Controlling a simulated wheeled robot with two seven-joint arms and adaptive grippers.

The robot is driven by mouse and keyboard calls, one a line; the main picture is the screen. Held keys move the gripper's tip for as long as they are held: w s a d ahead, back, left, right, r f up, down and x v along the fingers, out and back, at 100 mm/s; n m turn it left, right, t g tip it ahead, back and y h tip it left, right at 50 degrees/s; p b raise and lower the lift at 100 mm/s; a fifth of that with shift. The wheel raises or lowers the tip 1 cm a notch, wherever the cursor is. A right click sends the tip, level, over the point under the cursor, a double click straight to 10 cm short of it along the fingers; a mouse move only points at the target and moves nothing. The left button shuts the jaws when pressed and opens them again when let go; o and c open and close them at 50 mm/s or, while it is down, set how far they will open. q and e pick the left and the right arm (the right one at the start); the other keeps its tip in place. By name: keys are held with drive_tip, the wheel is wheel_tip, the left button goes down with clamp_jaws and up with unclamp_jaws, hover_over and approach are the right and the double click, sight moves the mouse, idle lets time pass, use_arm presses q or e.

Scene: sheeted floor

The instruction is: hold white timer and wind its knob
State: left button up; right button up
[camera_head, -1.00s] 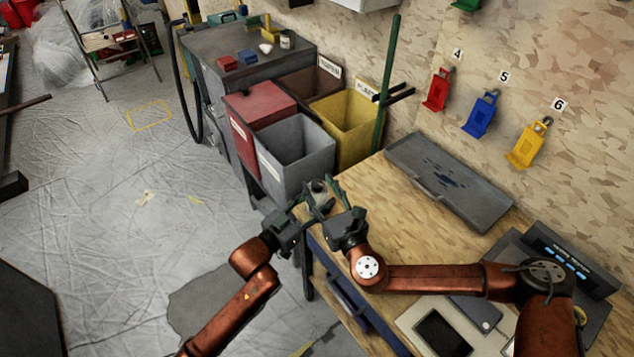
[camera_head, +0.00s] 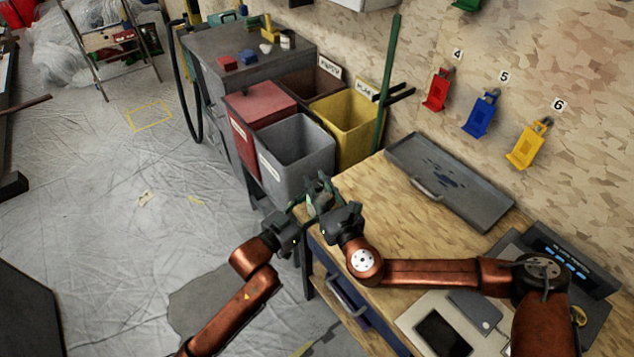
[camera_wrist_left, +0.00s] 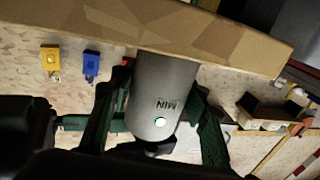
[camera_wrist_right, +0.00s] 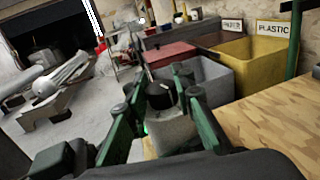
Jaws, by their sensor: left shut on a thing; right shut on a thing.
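The white timer (camera_wrist_left: 160,95) is a pale grey-white cylinder with "MIN" lettering and a lit green button. My left gripper (camera_wrist_left: 155,125) is shut on its body, one green finger on each side. In the right wrist view the timer's body (camera_wrist_right: 172,132) has a dark round knob (camera_wrist_right: 160,95) at its end. My right gripper (camera_wrist_right: 160,100) is shut on the knob, with fingers on both sides of it. In the head view my left gripper (camera_head: 306,207) and right gripper (camera_head: 325,193) meet near the bench's left corner, and their fingers mostly hide the timer.
The wooden bench (camera_head: 385,205) lies below and right, with a grey tray (camera_head: 450,178) at its back. Grey (camera_head: 270,175), red and yellow (camera_head: 345,105) bins stand just beyond the grippers. The sheeted floor (camera_head: 110,240) at left is open.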

sight(317, 182)
clamp_jaws()
drive_tip(key=shift+a+m+t+h, duration=0.15)
drive_tip(key=shift+m+t+h, duration=0.45)
drive_tip(key=shift+m+h, duration=1.6)
drive_tip(key=shift+h, duration=1.3)
drive_tip(key=shift+d, duration=0.2)
drive_tip(key=o, duration=1)
unclamp_jaws()
drive_tip(key=shift+r, duration=0.1)
wheel_tip(317, 182, up, 10)
drive_tip(key=shift+f, duration=0.1)
